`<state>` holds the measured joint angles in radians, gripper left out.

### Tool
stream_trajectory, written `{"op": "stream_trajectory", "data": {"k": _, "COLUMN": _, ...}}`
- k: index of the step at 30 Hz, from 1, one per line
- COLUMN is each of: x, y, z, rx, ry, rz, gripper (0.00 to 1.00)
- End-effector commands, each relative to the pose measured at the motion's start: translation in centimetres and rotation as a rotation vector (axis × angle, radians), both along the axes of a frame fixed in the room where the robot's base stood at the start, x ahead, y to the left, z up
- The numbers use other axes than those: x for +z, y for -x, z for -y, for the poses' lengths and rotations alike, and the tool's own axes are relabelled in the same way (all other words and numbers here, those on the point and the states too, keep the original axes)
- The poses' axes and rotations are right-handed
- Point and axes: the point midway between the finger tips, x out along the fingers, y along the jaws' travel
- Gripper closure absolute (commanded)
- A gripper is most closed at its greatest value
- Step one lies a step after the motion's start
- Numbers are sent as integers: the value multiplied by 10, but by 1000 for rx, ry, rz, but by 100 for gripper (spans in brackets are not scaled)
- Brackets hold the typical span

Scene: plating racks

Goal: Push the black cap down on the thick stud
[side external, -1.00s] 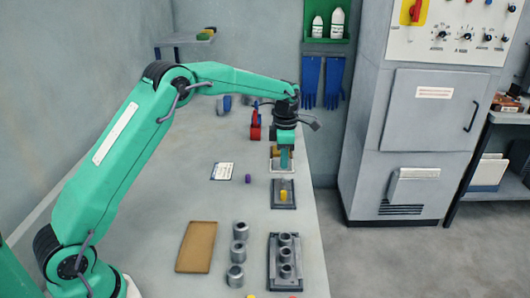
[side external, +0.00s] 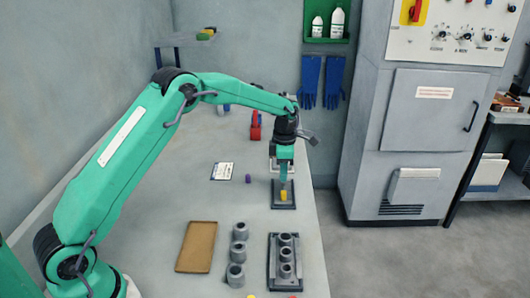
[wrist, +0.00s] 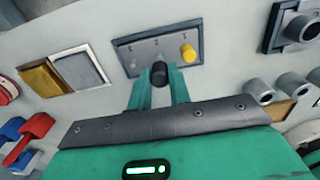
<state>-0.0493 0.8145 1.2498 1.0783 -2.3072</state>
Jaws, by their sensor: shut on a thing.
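In the wrist view my gripper (wrist: 159,78) is shut on a small round black cap (wrist: 159,72), held between its two teal fingers. The cap is beside the near edge of the dark grey stud plate (wrist: 135,47) in that view; its exact height above the plate is unclear. A yellow cap (wrist: 188,53) sits at the right end of the plate. I cannot make out which stud is the thick one. In the side view my gripper (side external: 283,183) points down over the plate (side external: 290,206), just behind the yellow cap (side external: 285,196); the black cap is not discernible there.
A purple cap (side external: 248,179) and white card (side external: 223,171) lie on the table. Grey cylinders (side external: 239,250), a grey fixture (side external: 273,270) and a tan board (side external: 196,247) stand in front.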

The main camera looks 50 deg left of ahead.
Motion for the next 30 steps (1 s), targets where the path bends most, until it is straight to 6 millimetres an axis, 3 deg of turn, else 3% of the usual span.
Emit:
{"op": "stream_trajectory", "data": {"k": 9, "x": -10, "y": 0, "z": 0, "rx": 0, "ry": 0, "rz": 1, "gripper": 100}}
{"op": "stream_trajectory", "data": {"k": 30, "x": -11, "y": 0, "z": 0, "rx": 0, "ry": 0, "rz": 1, "gripper": 100}}
